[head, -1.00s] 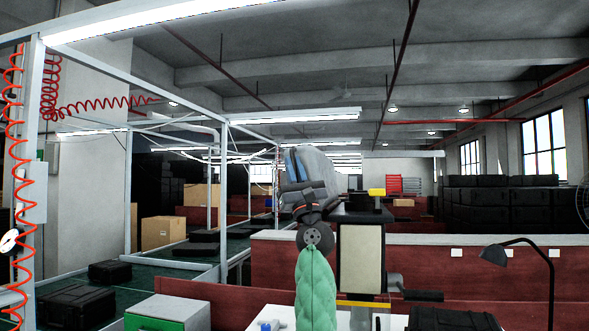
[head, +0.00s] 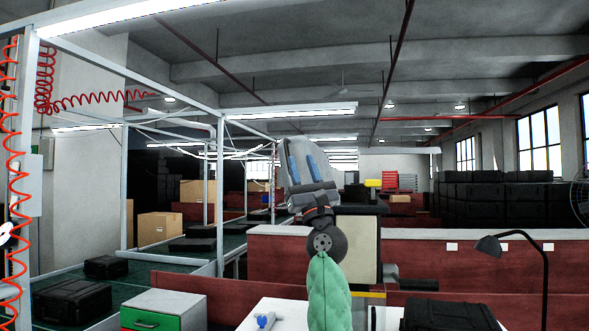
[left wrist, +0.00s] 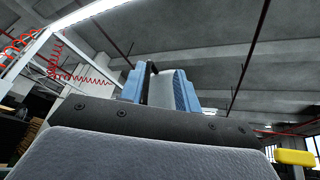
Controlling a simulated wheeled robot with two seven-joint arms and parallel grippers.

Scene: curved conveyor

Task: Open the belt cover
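My left gripper (head: 305,166) is raised above the end of my green-sleeved arm in the head view, its two blue finger strips against a pale grey shape. In the left wrist view the blue fingers (left wrist: 163,88) point up toward the ceiling with a light grey surface between them. I cannot tell whether that grey is part of the gripper or something behind or between the fingers. My right gripper is not in view. I cannot make out a belt cover in either view. A dark green belt surface (head: 140,283) lies at the left under a metal frame.
Black cases (head: 72,303) sit on the green surface. A white cabinet with a green drawer (head: 155,319), a white table (head: 280,312) and a black lamp (head: 518,241) are in front. Red low walls (head: 455,264) cross the middle. A cardboard box (head: 159,228) stands farther back.

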